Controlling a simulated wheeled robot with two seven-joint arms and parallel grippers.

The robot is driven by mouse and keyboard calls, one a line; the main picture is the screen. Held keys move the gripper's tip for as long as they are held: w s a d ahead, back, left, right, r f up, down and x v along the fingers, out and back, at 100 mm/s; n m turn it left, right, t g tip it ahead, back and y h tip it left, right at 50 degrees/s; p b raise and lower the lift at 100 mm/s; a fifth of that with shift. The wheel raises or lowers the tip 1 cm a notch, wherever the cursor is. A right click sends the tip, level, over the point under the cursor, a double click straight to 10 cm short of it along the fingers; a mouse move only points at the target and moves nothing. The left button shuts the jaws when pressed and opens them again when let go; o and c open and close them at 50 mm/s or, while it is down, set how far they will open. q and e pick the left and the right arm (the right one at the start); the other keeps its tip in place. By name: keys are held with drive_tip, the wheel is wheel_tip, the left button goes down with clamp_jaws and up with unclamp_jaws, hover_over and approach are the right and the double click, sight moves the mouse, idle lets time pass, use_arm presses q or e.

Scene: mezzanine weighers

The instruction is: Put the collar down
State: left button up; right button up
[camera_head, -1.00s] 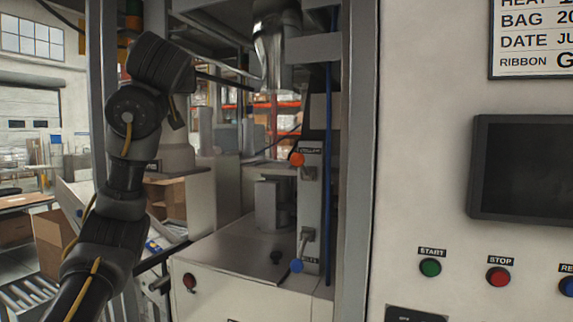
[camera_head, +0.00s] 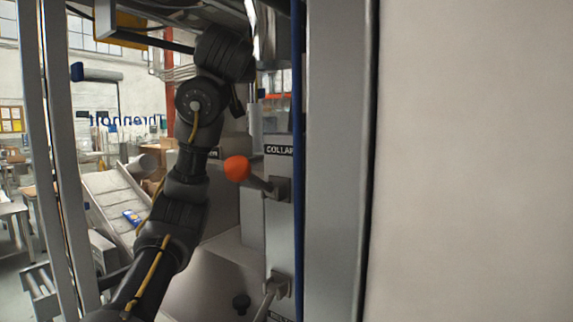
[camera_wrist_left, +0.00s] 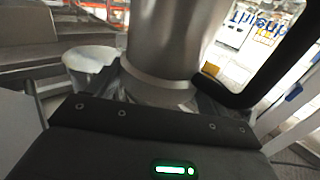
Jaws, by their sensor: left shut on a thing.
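The collar lever, with an orange knob (camera_head: 236,168), sticks out to the left under a sign reading "COLLA", cut off at the post. No gripper touches it. My left arm rises to the left of it in the head view, and its gripper is hidden at the top. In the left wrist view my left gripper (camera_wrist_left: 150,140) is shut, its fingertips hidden. It is close to a silver metal tube (camera_wrist_left: 172,40) with a band around its lower end. What it holds cannot be made out. My right gripper is not in view.
A grey post (camera_head: 340,150) and a blank pale panel (camera_head: 475,160) fill the right. A sloped chute (camera_head: 115,205) lies to the left. A thick black bar (camera_wrist_left: 275,75) curves beside the tube.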

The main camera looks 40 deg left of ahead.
use_arm(q)
drive_tip(key=shift+w, duration=0.3)
drive_tip(key=shift+w+r+p, duration=0.25)
drive_tip(key=shift+w+p, duration=0.05)
drive_tip(key=shift+p, duration=0.1)
drive_tip(key=w+a+p, duration=0.1)
drive_tip(key=w+p, duration=0.7)
drive_tip(key=w, duration=0.8)
drive_tip(key=shift+a+f, duration=0.15)
drive_tip(key=shift+a, duration=0.25)
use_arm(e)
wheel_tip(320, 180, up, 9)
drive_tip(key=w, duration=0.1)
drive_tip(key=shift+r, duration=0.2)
use_arm(q)
drive_tip(key=shift+w+p, duration=0.15)
drive_tip(key=shift+p, duration=0.2)
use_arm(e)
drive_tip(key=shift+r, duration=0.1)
